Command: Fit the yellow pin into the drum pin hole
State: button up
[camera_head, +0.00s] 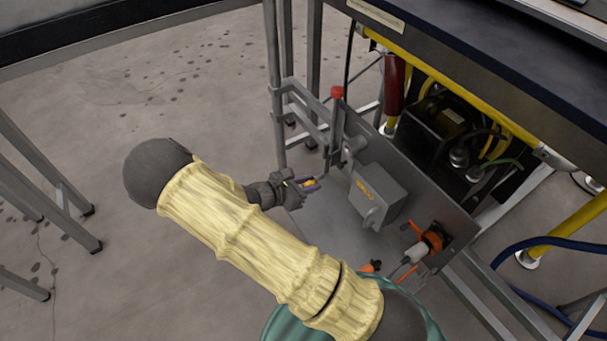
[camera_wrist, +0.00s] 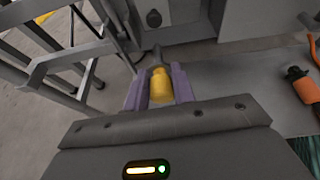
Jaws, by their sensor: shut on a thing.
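My gripper (camera_wrist: 160,90) is shut on the yellow pin (camera_wrist: 161,88), which sits between the purple fingers in the wrist view. In the head view my gripper (camera_head: 311,186) is low beside the metal panel, with a small bit of yellow at its fingers.
A grey box with a yellow label (camera_head: 377,195) stands right of my gripper. An orange and white connector (camera_head: 424,246) is farther right. A red-topped lever (camera_head: 337,94) and metal frame posts (camera_head: 276,90) stand behind. Open floor lies to the left.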

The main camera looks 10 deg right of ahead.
jog(key=r+n+t+p, duration=0.1)
jog(key=r+p, duration=0.1)
jog(key=r, duration=0.1)
jog(key=r+n+t+y+p, duration=0.1)
jog(key=r+p, duration=0.1)
jog(key=r, duration=0.1)
jog(key=s+r+n+t+p, duration=0.1)
jog(key=r+p, duration=0.2)
jog(key=shift+s+a+r+y, duration=0.1)
jog(key=shift+r+y, duration=0.1)
jog(key=shift+y, duration=0.1)
jog(key=shift+s+r+n+t, duration=0.1)
jog(key=shift+r+n+t, duration=0.05)
jog(key=shift+n+t, duration=0.2)
jog(key=shift+a, duration=0.1)
